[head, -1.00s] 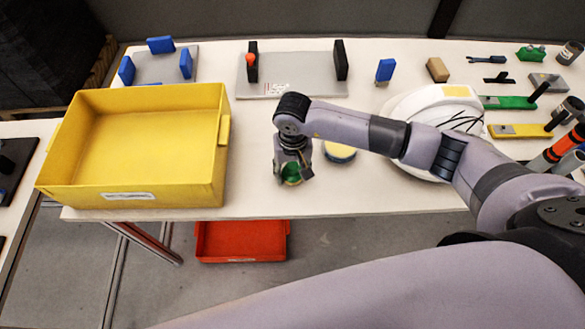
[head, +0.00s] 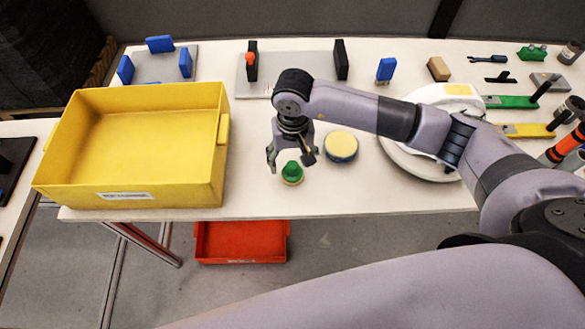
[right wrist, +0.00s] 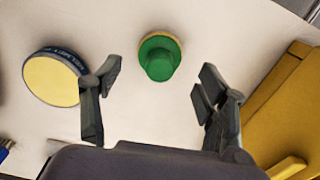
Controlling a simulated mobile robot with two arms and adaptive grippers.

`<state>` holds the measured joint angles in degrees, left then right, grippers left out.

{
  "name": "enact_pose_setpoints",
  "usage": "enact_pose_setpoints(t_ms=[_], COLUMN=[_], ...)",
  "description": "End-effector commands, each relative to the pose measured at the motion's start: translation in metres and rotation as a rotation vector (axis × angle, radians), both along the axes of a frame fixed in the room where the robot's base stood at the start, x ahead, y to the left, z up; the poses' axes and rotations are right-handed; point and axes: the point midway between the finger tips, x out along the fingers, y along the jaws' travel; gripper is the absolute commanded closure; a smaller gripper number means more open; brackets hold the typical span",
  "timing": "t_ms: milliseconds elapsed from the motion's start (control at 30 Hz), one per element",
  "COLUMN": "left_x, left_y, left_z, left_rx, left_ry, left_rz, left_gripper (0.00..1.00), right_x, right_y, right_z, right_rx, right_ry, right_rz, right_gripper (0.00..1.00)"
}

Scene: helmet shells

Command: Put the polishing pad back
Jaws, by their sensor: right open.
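The polishing pad (head: 292,173), a small disc with a green knob on top and a yellowish rim, sits on the white table near its front edge. It also shows in the right wrist view (right wrist: 159,57). My right gripper (head: 291,161) is open and empty just above and behind the pad. In the right wrist view, its fingers (right wrist: 157,88) stand wide apart, with the pad beyond them and not between them. A round tin (head: 341,147) with a pale yellow top and blue side stands right of the pad. My left gripper is not in view.
A large yellow crate (head: 218,175) stands on the left of the table. A white helmet shell (head: 428,162) lies to the right, partly behind my right arm. A grey fixture plate (head: 312,70) and several tools are farther back. A red bin (head: 240,243) is below the table.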

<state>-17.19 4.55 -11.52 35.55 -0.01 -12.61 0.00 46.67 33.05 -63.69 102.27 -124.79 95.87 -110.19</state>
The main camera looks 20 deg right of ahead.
Motion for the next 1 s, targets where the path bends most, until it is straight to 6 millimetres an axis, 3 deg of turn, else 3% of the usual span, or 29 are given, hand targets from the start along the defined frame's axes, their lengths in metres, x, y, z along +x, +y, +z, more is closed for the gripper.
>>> enact_pose_setpoints(t_ms=[200,400,1000], left_x=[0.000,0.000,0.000], left_y=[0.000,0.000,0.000], left_z=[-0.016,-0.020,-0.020], left_rx=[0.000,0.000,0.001], left_ry=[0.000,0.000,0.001], left_rz=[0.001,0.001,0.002], left_gripper=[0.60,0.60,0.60], right_x=[0.001,0.000,-0.001], right_y=[0.000,0.000,0.000], right_z=[0.044,0.067,0.072], right_rx=[0.000,0.000,0.000], right_ry=[-0.005,-0.001,0.001], right_rz=[0.001,0.000,-0.001], right_gripper=[0.33,0.33,0.33])
